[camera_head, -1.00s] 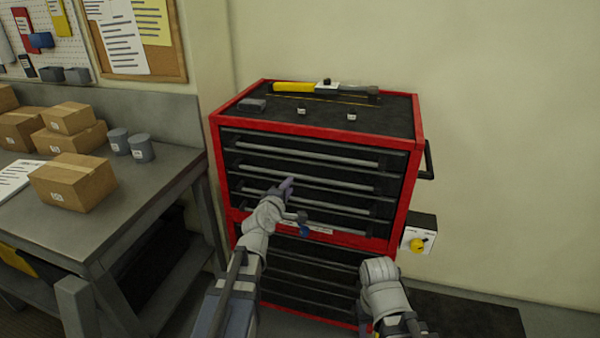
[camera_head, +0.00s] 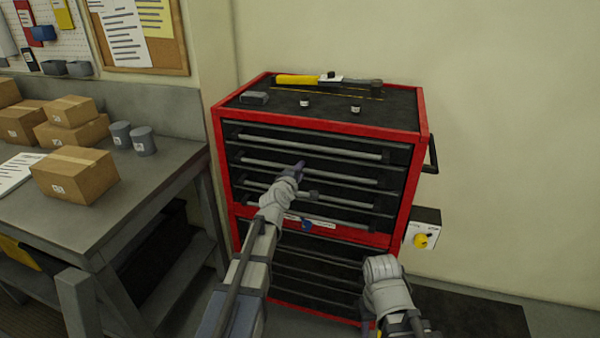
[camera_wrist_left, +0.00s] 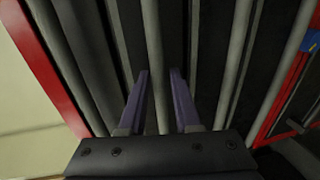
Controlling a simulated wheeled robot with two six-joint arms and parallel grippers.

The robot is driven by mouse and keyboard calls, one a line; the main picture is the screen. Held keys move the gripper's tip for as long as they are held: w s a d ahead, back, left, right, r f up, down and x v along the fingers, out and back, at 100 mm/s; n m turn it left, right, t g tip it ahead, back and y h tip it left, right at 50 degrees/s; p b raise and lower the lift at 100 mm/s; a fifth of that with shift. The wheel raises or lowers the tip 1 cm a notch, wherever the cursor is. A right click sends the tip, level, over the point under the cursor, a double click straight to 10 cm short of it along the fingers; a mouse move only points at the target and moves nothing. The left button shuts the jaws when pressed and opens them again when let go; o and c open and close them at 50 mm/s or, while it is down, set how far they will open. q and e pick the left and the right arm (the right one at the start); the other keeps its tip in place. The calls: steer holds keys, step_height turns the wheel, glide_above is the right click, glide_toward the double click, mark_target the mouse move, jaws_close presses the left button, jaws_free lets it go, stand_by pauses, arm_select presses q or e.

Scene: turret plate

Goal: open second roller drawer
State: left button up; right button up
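The red and black roller cabinet (camera_head: 424,160) stands against the wall with its drawers shut. Long grey bar handles run across its front. The second drawer's handle (camera_head: 345,176) is the second bar from the top. My left gripper (camera_head: 299,166) is at this bar, left of its middle. In the left wrist view my left gripper (camera_wrist_left: 160,85) is open, its two purple fingers on either side of the second handle bar (camera_wrist_left: 155,60), with gaps showing between fingers and bar. My right arm shows low in front of the cabinet; its gripper is not in view.
A grey workbench (camera_head: 160,185) with cardboard boxes (camera_head: 75,173) and two grey cups stands at the left. A yellow-handled tool (camera_head: 297,79) and small items lie on the cabinet top. A box with a yellow knob (camera_head: 421,240) is at the cabinet's right side.

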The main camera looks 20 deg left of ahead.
arm_select(q)
steer(key=shift+c, duration=0.3)
jaws_close()
steer(key=shift+s, duration=0.1)
stand_by(1.0)
